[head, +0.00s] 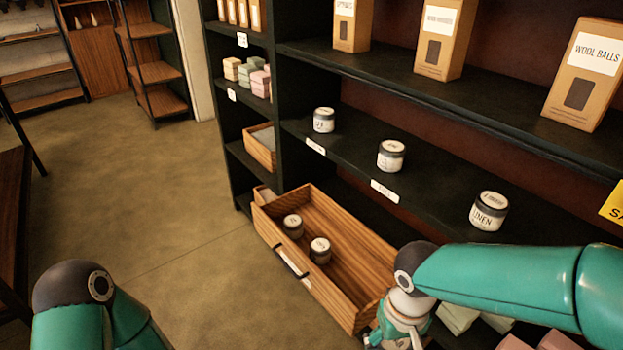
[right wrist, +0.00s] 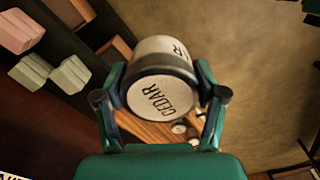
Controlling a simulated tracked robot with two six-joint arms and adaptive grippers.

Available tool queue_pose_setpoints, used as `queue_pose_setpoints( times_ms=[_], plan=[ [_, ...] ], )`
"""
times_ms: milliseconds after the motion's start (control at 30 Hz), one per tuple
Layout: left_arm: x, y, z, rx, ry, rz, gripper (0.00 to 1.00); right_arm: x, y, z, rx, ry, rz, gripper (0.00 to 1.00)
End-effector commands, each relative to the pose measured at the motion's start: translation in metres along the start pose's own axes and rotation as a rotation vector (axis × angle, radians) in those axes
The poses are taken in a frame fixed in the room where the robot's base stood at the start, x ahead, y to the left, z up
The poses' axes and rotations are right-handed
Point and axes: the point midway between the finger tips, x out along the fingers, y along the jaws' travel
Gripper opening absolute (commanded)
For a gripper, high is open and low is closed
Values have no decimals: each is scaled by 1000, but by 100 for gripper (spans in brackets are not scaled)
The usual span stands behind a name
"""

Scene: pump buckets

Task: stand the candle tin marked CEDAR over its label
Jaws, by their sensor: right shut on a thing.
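In the right wrist view my right gripper (right wrist: 160,80) is shut on a candle tin (right wrist: 162,98), its two fingers on opposite sides. The end facing the camera reads CEDAR. In the head view the right gripper (head: 398,332) is low, beside the near end of the wooden drawer; its tin is hard to make out there. On the shelf (head: 437,190) stand a left tin (head: 323,120), a middle tin (head: 391,156) and a tin marked LINEN (head: 489,211). Two labels (head: 315,146) (head: 385,191) sit on the shelf edge, too small to read. My left gripper is out of frame.
The pulled-out wooden drawer (head: 350,310) holds two more tins (head: 292,226) (head: 320,250). Boxes, including WOOL BALLS (head: 588,75), stand on the shelf above. Pastel blocks (head: 458,316) lie below my right forearm. The shelf has gaps between the tins. Open floor lies left.

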Motion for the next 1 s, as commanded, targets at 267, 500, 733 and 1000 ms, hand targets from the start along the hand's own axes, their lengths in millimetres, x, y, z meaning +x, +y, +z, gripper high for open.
queue_pose_setpoints(
  times_ms=[267, 500, 733, 1000],
  plan=[
    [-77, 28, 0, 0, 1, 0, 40, -35, 34, -24, 90, -6, 0, 29],
    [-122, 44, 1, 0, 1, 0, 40, -37, 65, -65, 147, -3, -1, 29],
    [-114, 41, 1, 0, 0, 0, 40, -30, 69, -95, 132, 1, -1, 29],
    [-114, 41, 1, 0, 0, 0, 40, -30, 68, -98, 126, 0, 0, 29]
  ],
)
